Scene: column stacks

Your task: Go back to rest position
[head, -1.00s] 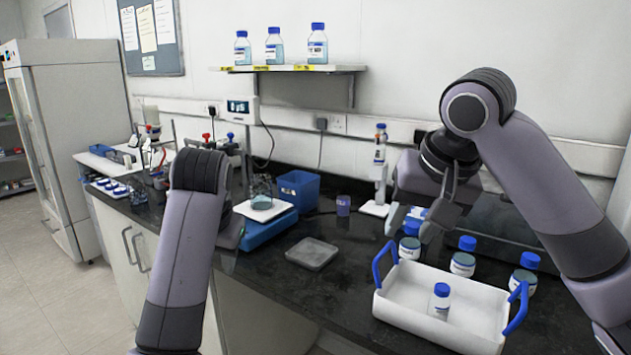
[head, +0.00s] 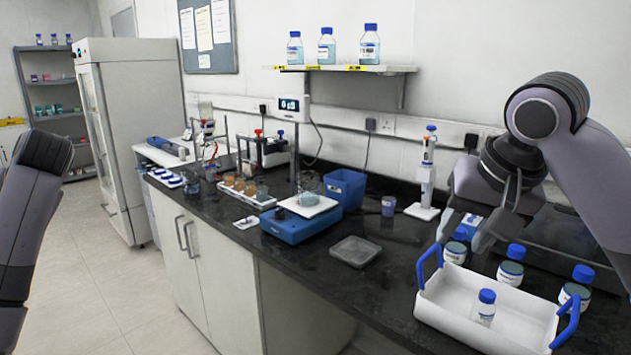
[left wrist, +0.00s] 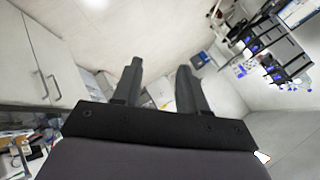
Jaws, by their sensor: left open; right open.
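My right gripper (head: 470,235) hangs open above the back left of a white tray (head: 450,305) with blue handles. One blue-capped bottle (head: 483,308) stands inside the tray. My left arm shows only at the left edge of the head view, away from the bench, and its gripper is outside that view. In the left wrist view my left gripper (left wrist: 157,82) is open and empty, with its two dark fingers apart over the pale floor.
The dark bench (head: 310,265) runs along the wall. Blue-capped bottles (head: 511,268) stand behind the tray. A grey dish (head: 356,251), a blue scale (head: 292,226) and a blue bin (head: 345,187) stand left of it. The floor (head: 110,285) left of the cabinets is clear.

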